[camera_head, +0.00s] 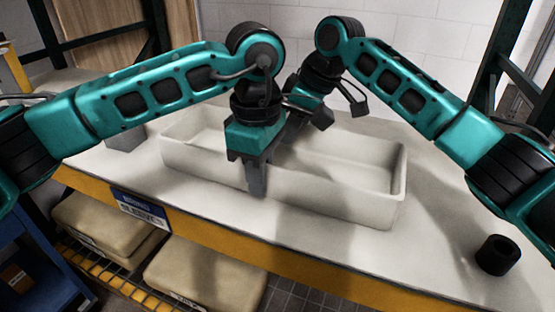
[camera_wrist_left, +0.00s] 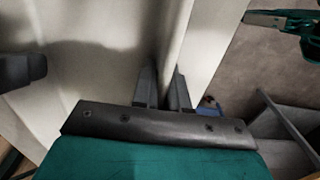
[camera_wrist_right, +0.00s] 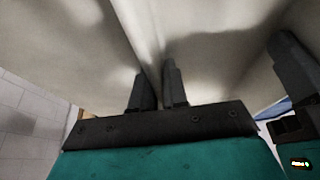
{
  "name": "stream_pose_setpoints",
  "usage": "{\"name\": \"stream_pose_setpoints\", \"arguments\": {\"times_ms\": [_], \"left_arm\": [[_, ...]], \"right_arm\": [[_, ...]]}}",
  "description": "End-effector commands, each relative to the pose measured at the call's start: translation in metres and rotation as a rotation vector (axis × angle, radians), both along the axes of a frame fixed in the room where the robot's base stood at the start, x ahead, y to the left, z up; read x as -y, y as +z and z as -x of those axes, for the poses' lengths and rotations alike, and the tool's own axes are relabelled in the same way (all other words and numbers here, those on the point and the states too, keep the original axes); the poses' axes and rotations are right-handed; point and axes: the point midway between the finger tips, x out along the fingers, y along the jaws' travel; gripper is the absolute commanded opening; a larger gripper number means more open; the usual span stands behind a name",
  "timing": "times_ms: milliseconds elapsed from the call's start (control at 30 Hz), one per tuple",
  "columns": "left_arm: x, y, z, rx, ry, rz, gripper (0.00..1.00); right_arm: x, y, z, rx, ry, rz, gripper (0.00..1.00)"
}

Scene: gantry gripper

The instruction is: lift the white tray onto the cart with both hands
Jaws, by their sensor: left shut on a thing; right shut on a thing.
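The white tray (camera_head: 370,208), a long open box, sits on the pale tabletop and looks level. My left gripper (camera_head: 256,178) points down at the middle of its near long wall and is shut on that wall. In the left wrist view the wall runs between the two fingers (camera_wrist_left: 164,90). My right gripper (camera_wrist_right: 158,88) is shut on the far long wall, which passes between its fingers in the right wrist view. In the head view its fingertips are partly hidden behind my left gripper. A blue metal frame (camera_head: 30,255) at lower left may be the cart.
A black cylinder (camera_head: 497,255) stands on the table at right. A grey block (camera_head: 125,138) is beside the tray's left end. Tan boxes (camera_head: 205,272) lie on a lower shelf under the yellow table edge (camera_head: 290,258). Dark posts rise at both sides.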

Motion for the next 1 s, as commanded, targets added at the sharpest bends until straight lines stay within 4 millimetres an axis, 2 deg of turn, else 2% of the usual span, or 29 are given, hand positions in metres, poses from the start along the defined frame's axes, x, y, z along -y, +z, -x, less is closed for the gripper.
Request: {"name": "stream_pose_setpoints", "arguments": {"times_ms": [633, 1000], "left_arm": [[0.000, 0.003, 0.000, 0.001, 0.000, 0.002, 0.00], [0.000, 0.032, 0.000, 0.001, 0.000, 0.002, 0.00]], "right_arm": [[0.000, 0.004, 0.000, 0.002, 0.000, -0.001, 0.00], [0.000, 0.032, 0.000, 0.002, 0.000, -0.001, 0.00]]}}
